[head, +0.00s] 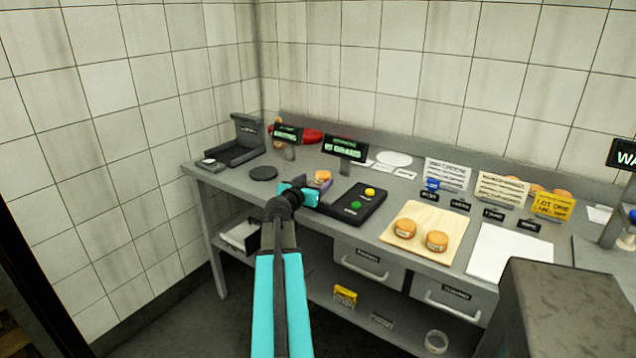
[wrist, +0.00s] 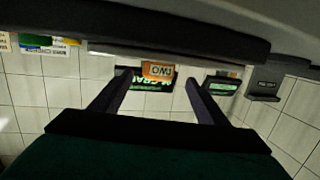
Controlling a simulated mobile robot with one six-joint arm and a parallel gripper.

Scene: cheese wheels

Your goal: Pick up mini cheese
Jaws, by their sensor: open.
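Several mini cheeses, small and orange-brown with pale labels, are in the head view. One cheese (head: 321,177) is on the counter just beyond my gripper (head: 300,192), left of the black button panel. Two more cheeses, a left one (head: 405,228) and a right one (head: 437,241), sit on a wooden board (head: 425,217). Others are partly hidden behind the yellow sign.
A dark round disc (head: 263,173) and a black scale (head: 235,152) are left. A white sheet (head: 508,255) lies right of the board.

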